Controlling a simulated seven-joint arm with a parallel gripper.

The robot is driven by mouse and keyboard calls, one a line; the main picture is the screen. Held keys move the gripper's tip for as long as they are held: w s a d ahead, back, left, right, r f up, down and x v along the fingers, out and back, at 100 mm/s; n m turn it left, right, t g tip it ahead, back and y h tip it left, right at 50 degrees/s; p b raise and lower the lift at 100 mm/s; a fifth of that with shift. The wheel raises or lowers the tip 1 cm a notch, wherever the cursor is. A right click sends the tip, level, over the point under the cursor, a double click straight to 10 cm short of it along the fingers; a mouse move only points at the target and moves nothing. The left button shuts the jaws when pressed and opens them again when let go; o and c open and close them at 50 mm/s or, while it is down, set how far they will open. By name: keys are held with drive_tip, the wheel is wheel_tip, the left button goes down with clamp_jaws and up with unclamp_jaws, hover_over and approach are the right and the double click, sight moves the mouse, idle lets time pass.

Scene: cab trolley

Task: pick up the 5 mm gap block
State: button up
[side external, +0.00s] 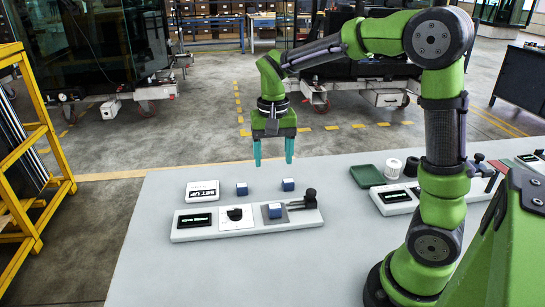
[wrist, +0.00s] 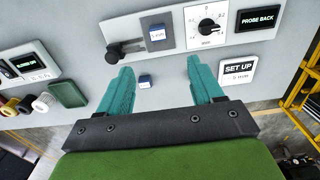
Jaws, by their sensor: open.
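My gripper (side external: 273,155) has teal fingers, held open and empty above the table, pointing down. Three small blue blocks with pale faces show in the side view. One block (side external: 242,188) is on the table to the left, one (side external: 288,184) is to its right, and one (side external: 275,210) sits on the fixture panel. Their markings are too small to read, so I cannot tell which is the 5 mm one. In the wrist view one table block (wrist: 145,81) appears between my fingers, nearer the left one, and the panel block (wrist: 157,34) lies beyond. The other table block is not visible there.
The white panel (side external: 245,228) carries a dial, a display and a dark clamp-like part (side external: 308,198). A SET UP sign (side external: 202,191) lies left of the blocks. A green tray (side external: 367,176) and white roll (side external: 392,168) stand right. The left table front is clear.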

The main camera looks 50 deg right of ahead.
hover_over(275, 205)
drive_tip(key=f, duration=0.9)
drive_tip(key=shift+a+f, duration=0.3)
drive_tip(key=shift+f, duration=0.05)
drive_tip(key=f, duration=0.5)
drive_tip(key=shift+d+f, duration=0.1)
drive_tip(key=shift+d, duration=0.15)
clamp_jaws()
